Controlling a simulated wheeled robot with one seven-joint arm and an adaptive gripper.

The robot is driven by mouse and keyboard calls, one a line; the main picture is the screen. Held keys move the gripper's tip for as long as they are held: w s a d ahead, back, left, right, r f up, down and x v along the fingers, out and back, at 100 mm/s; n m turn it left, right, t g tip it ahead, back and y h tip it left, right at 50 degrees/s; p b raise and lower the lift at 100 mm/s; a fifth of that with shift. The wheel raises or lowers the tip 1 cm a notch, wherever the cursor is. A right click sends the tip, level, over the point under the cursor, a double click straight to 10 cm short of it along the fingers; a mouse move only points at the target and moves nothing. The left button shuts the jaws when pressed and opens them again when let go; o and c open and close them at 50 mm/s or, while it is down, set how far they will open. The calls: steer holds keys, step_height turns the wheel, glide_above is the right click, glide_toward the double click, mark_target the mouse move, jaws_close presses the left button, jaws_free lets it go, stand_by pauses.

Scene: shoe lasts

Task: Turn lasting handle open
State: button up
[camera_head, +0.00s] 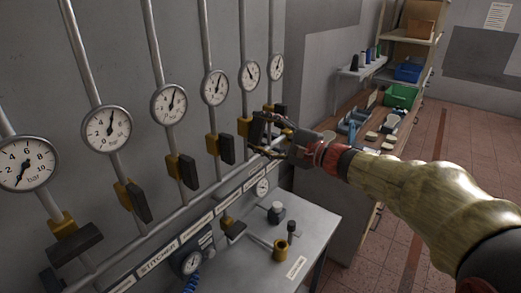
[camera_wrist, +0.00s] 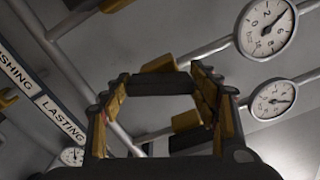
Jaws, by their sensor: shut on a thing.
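My gripper (camera_head: 262,131) reaches in from the right to the valve row on the wall. It is shut on a black lever handle (camera_head: 257,128) on the pipe under the second gauge from the right. The handle's brass valve body (camera_head: 243,126) shows just left of it. In the wrist view my gripper (camera_wrist: 158,88) has its fingers on both sides of a dark bar (camera_wrist: 158,83), with brass (camera_wrist: 160,64) behind it. A LASTING label (camera_wrist: 62,118) lies to the left there. The fingers hide part of the handle, and its exact angle is hard to tell.
Neighbouring handles stand close on both sides, one to the left (camera_head: 227,149) and one to the right (camera_head: 281,109). Round gauges (camera_head: 214,87) line the pipes above. Below is a grey bench (camera_head: 262,262) with small fittings. The floor at right is open.

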steer(key=n+b, duration=0.1)
steer(key=b, duration=0.2)
steer(key=n+b, duration=0.2)
steer(key=b, duration=0.1)
steer(key=shift+f+b, duration=0.3)
steer(key=shift+f, duration=0.05)
steer(key=shift+r+n+b, duration=0.1)
steer(key=shift+n+b, duration=0.6)
steer(key=shift+b, duration=0.35)
steer(key=shift+r+n+b, duration=0.1)
steer(key=shift+n+b, duration=0.2)
steer(key=shift+b, duration=0.1)
steer(key=o, duration=1.2)
steer(key=shift+c, duration=0.2)
steer(key=v, duration=1.2)
